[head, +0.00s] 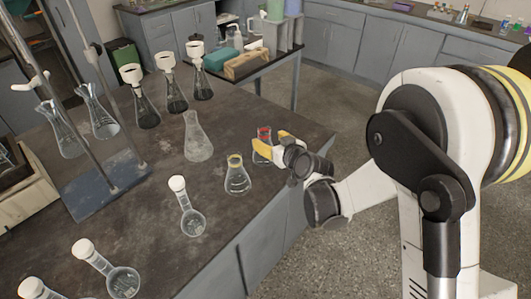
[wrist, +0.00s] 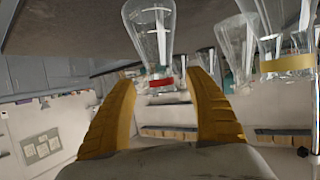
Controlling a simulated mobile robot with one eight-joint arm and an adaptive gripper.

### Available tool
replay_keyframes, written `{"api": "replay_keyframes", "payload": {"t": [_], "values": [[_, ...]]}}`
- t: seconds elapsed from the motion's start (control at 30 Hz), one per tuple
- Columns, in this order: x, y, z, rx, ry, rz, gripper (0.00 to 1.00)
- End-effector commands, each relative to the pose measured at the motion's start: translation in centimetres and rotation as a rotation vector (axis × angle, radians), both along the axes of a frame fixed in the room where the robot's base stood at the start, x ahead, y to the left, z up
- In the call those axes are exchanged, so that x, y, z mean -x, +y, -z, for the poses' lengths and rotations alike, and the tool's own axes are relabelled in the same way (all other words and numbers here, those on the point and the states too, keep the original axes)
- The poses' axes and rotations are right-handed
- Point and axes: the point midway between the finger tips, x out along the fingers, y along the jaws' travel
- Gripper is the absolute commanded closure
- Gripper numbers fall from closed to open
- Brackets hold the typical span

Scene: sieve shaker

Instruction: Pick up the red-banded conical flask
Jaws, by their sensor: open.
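The red-banded conical flask (head: 265,132) stands upright near the right edge of the dark bench in the head view. Its lower part is partly hidden behind my yellow finger. My gripper (head: 274,146) is at the flask, with its yellow fingers around the neck area. In the wrist view, which is turned over, the clear flask (wrist: 152,38) hangs from the top with its red band (wrist: 160,83) at the neck between the two open fingers. Gaps show on both sides of the neck, and neither finger appears to touch it.
A yellow-banded flask (head: 237,176) stands just left of my gripper; it also shows in the wrist view (wrist: 285,65). A larger flask (head: 198,138) and a stoppered round flask (head: 189,212) stand farther left. Metal stands (head: 110,165) and several filter flasks stand behind.

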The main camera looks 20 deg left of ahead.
Motion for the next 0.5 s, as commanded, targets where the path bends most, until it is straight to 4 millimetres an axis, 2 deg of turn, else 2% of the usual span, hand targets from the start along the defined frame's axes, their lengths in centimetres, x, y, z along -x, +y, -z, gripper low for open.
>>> {"api": "replay_keyframes", "payload": {"t": [0.2,0.33,0.5], "values": [[-1.8,1.9,1.9,0.000,0.000,-0.001,0.38],[-3.0,2.9,2.3,0.001,0.000,0.000,0.38],[-3.1,2.9,2.2,0.001,0.001,0.000,0.38]]}}
